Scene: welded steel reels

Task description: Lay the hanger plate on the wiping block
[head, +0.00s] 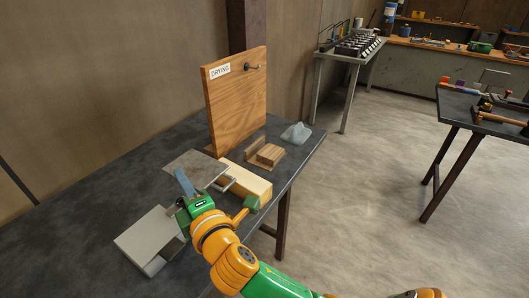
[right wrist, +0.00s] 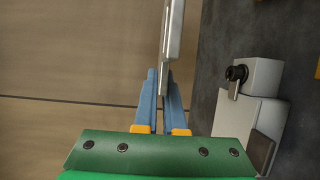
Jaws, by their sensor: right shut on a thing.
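The hanger plate (head: 192,166) is a thin, flat grey-brown metal sheet at the middle of the dark table in the head view. My right gripper (head: 183,184) is shut on its near edge; in the right wrist view the blue fingers (right wrist: 163,95) pinch the plate (right wrist: 173,35), seen edge-on. A long pale wooden block (head: 250,183), which looks like the wiping block, lies just right of the plate. The plate's right end overlaps the block's left end in the picture; I cannot tell whether they touch. My left gripper is not in view.
An upright wooden board (head: 237,100) marked DRYING, with a dark hook, stands behind the plate. Brown wooden pieces (head: 268,154) and a crumpled grey cloth (head: 296,134) lie behind the pale block. A grey box (head: 148,235) sits at front left. The table's left part is bare.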

